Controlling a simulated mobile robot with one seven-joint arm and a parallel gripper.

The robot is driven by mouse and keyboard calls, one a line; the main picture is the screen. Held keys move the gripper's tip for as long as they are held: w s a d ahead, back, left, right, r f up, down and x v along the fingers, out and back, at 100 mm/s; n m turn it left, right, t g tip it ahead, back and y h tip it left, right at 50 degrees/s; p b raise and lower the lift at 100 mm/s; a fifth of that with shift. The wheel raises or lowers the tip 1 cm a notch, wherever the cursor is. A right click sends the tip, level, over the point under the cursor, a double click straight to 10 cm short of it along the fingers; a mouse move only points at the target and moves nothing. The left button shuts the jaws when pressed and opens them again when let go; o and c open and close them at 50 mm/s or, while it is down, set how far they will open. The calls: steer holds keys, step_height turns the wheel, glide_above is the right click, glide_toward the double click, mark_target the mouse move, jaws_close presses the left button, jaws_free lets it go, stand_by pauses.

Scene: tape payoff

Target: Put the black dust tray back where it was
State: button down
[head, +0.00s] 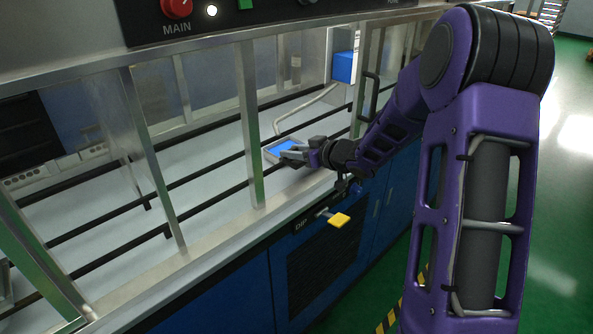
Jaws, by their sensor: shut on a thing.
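My gripper (294,152) reaches through the open front of the machine and is low over the white deck. It is shut at the near edge of a small light grey, shallow box with a bright blue inside (283,146). The fingers hide part of that box, and I cannot tell whether it rests on the deck or is slightly raised. I cannot make out a black dust tray for certain in this view.
Dark rails (95,194) run along the white deck (195,180). Metal frame posts (250,130) stand left of my arm, and an open door with a dark handle (371,95) stands behind it.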

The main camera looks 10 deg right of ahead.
mark_target(300, 165)
steer(key=shift+f+b, duration=0.55)
steer(key=shift+f, duration=1.7)
steer(key=shift+f, duration=0.2)
steer(key=c, duration=0.5)
jaws_free()
steer(key=shift+r, duration=0.1)
steer(key=shift+r, duration=0.25)
steer(key=p+v, duration=0.2)
steer(key=v, duration=1)
steer(key=shift+f, duration=0.1)
